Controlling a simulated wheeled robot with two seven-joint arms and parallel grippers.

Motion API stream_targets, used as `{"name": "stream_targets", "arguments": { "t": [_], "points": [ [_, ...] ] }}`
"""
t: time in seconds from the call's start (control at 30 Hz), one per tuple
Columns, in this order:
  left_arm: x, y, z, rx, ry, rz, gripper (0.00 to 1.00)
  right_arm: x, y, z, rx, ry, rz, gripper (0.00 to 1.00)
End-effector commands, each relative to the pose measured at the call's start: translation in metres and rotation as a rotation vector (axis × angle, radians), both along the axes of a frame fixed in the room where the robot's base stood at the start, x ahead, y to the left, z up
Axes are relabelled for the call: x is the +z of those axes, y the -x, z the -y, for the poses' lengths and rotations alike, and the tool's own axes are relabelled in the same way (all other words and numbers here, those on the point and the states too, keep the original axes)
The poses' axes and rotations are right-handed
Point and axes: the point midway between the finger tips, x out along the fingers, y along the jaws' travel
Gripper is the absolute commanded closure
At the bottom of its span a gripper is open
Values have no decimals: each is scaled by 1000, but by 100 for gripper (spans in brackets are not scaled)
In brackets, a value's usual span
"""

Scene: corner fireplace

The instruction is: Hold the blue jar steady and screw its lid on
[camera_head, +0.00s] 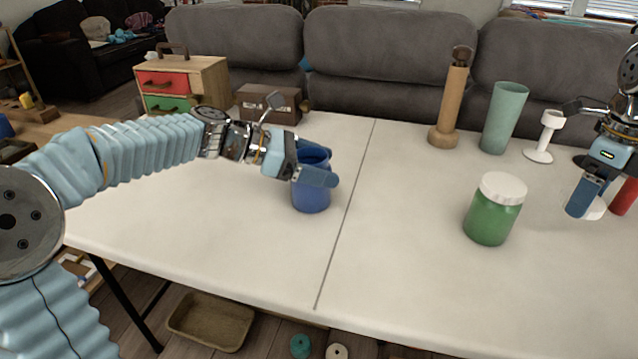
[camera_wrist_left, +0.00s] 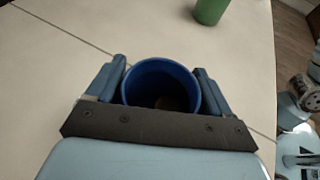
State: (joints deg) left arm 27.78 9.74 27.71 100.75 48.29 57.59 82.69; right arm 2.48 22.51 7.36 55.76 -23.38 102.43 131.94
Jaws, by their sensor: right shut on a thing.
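The blue jar (camera_head: 311,194) stands upright and uncovered on the white table, left of its centre seam. My left gripper (camera_head: 332,166) is around the jar's upper part, one finger on each side. In the left wrist view, the jar's open mouth (camera_wrist_left: 162,88) lies between the fingers; they look open, close to its wall, and contact is hard to tell. My right gripper (camera_head: 584,200) is low at the right side, shut on a white lid (camera_head: 598,210) that is partly hidden behind the finger.
A green jar (camera_head: 490,217) with a white cap stands between the two grippers. Behind it are a wooden post (camera_head: 450,105), a teal cup (camera_head: 503,120) and a white goblet (camera_head: 545,135). A red object (camera_head: 624,197) stands beside the right gripper. The front middle of the table is clear.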

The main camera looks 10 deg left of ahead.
Motion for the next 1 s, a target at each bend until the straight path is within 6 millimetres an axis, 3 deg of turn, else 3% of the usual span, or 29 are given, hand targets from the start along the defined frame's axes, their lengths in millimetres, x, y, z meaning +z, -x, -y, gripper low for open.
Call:
{"name": "stream_targets", "arguments": {
  "t": [0.03,0.2,0.57,0.77,1.0],
  "points": [
    [0,0,0,0,0,0,29,0,0,0,0,0,0,49],
    [0,0,0,0,0,0,55,0,0,0,0,0,0,49],
    [6,0,0,0,1,1,56,1,0,0,0,0,0,49],
    [32,0,0,-1,-1,6,56,6,0,0,0,0,0,49],
    [94,0,1,0,1,7,56,19,0,0,0,0,0,49]
  ]
}}
